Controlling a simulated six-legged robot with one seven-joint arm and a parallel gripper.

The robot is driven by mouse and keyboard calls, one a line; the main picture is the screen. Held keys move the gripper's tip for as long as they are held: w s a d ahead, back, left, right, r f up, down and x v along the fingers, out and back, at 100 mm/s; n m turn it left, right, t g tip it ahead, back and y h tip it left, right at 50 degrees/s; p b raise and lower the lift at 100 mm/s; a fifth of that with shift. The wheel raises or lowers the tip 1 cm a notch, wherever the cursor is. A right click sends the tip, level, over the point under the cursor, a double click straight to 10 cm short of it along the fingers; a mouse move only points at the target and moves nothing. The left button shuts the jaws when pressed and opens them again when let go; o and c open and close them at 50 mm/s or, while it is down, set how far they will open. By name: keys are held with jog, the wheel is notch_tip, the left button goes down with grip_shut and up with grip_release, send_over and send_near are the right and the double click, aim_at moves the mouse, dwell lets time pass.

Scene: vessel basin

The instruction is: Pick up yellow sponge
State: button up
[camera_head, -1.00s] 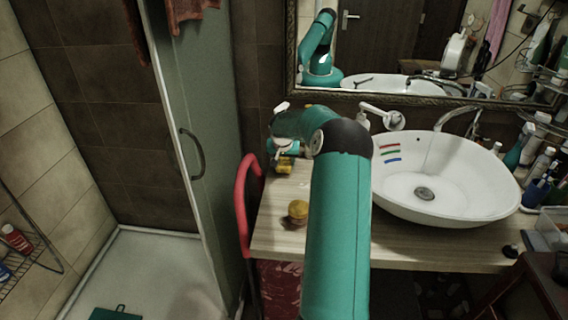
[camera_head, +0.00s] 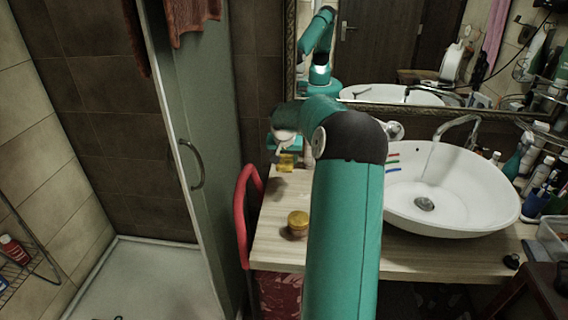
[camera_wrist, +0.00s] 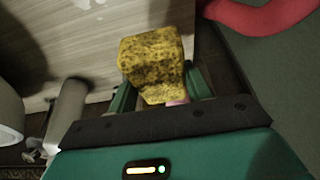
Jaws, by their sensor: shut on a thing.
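The yellow sponge (camera_wrist: 152,58) is a speckled yellow block in the wrist view, between the two fingers of my gripper (camera_wrist: 160,92). My gripper is shut on it. A small pink patch shows at the sponge's lower edge. In the head view the sponge (camera_head: 286,162) shows as a small yellow shape just below my gripper (camera_head: 284,150), near the left back of the wooden counter. Whether the sponge still touches the counter cannot be told.
A red curved rail (camera_head: 242,205) stands at the counter's left edge. Bottles (camera_head: 520,155) crowd the right.

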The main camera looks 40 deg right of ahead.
jog(key=s+a+r, duration=0.4)
jog(key=s+a, duration=0.1)
jog(key=s, duration=0.2)
jog(key=shift+s+a+r, duration=0.35)
jog(key=shift+s, duration=0.05)
